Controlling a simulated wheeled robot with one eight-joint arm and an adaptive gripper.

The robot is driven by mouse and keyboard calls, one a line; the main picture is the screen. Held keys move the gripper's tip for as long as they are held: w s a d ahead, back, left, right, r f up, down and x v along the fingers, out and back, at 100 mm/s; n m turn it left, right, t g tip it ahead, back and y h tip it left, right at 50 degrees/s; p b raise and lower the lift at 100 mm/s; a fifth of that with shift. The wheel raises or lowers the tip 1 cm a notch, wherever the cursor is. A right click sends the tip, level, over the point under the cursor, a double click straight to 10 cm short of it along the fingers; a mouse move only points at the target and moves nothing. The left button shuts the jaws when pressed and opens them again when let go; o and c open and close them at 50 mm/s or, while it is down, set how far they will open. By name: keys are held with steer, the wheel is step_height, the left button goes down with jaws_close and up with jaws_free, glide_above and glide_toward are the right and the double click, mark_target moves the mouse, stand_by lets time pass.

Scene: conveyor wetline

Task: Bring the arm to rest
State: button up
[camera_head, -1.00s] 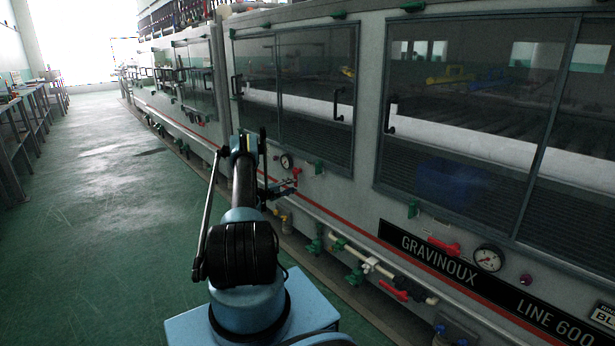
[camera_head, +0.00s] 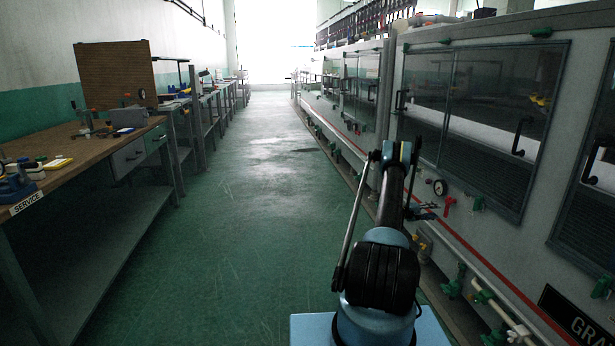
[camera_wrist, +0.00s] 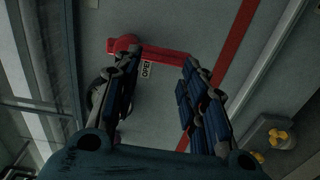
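My arm (camera_head: 392,200) reaches forward beside the machine on the right. My gripper (camera_head: 428,211) is at its far end, small and dark, close to the machine's front panel. In the wrist view my gripper (camera_wrist: 162,62) has its two fingers spread apart, with nothing held between them. A red valve handle (camera_wrist: 160,53) with an "OPEN" label lies across the panel beyond the fingertips. The fingers partly cover it, and I cannot tell how large the gap is. The red handle also shows in the head view (camera_head: 449,205), just right of the gripper.
A pressure gauge (camera_head: 440,187), pipes and green valves (camera_head: 455,282) line the machine front near the gripper. A workbench (camera_head: 95,145) with tools stands at the left. The green floor aisle (camera_head: 250,200) between is clear.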

steer(key=s+a+r+y, duration=0.1)
steer(key=a+r, duration=0.2)
steer(key=r, duration=0.4)
steer(key=a+r+m+y, duration=0.1)
steer(key=a+r+y, duration=0.1)
steer(key=a+r, duration=0.3)
steer(key=s+a+r+y, duration=0.1)
steer(key=a+r, duration=0.1)
steer(key=r, duration=0.6)
steer(key=s+a+r+t+y, duration=0.1)
steer(key=s+a+r+y, duration=0.3)
steer(key=s+a+r, duration=0.9)
steer(key=s+a+y, duration=0.4)
steer(key=s+a, duration=1.3)
steer(key=s, duration=0.5)
steer(key=s+a+f+y, duration=0.2)
steer(key=s+a+f, duration=0.1)
steer(key=s, duration=0.4)
steer(key=s+a+f+y, duration=0.1)
steer(key=s+a+f, duration=0.2)
steer(key=s+a, duration=0.3)
steer(key=s+a+f+y, duration=0.2)
steer(key=s+a+f, duration=0.2)
steer(key=s, duration=0.4)
steer(key=shift+s+a+y, duration=0.3)
steer(key=shift+a, duration=0.15)
steer(key=shift+f, duration=0.1)
